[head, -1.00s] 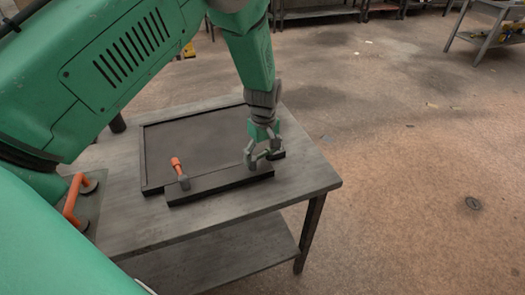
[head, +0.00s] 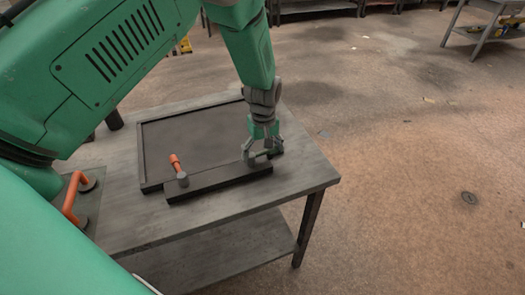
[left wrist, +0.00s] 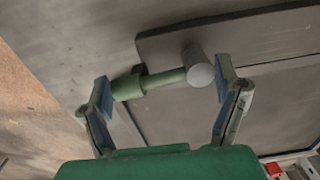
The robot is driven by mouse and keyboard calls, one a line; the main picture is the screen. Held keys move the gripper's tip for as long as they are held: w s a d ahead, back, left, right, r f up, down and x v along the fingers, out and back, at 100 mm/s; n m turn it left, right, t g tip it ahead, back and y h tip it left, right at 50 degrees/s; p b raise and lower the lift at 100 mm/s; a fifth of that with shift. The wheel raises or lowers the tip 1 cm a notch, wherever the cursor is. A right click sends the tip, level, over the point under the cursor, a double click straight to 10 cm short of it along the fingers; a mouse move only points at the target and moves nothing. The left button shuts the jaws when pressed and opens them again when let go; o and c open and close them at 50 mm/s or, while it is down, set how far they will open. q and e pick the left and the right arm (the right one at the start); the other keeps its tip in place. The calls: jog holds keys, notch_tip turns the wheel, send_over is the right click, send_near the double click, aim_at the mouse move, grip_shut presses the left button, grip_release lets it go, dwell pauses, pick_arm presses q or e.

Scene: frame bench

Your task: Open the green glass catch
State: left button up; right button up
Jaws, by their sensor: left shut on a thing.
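The green glass catch (left wrist: 165,80) is a green lever with a round grey pivot at one end, on the dark bar of the frame (head: 215,181). In the left wrist view it lies lengthwise between my two fingers, one by the green end and one by the pivot. My left gripper (head: 263,156) is shut on it at the bar's right end, pointing down. The gripper also shows in the left wrist view (left wrist: 163,76). In the head view the fingers hide most of the catch. My right gripper is not in view.
An orange catch (head: 176,165) stands at the bar's left part. The grey bench (head: 285,193) is bare right of the frame. Other tables stand far back.

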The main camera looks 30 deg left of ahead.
aim_at(265, 151)
pick_arm(q)
jog(key=shift+w+d, duration=0.15)
jog(key=shift+w, duration=0.1)
dwell(0.6)
jog(key=o, duration=1.6)
jog(key=shift+w+f, duration=0.25)
jog(key=shift+w, duration=0.05)
jog(key=shift+s+r, duration=0.1)
jog(key=shift+r, duration=0.3)
notch_tip(265, 151, up, 11)
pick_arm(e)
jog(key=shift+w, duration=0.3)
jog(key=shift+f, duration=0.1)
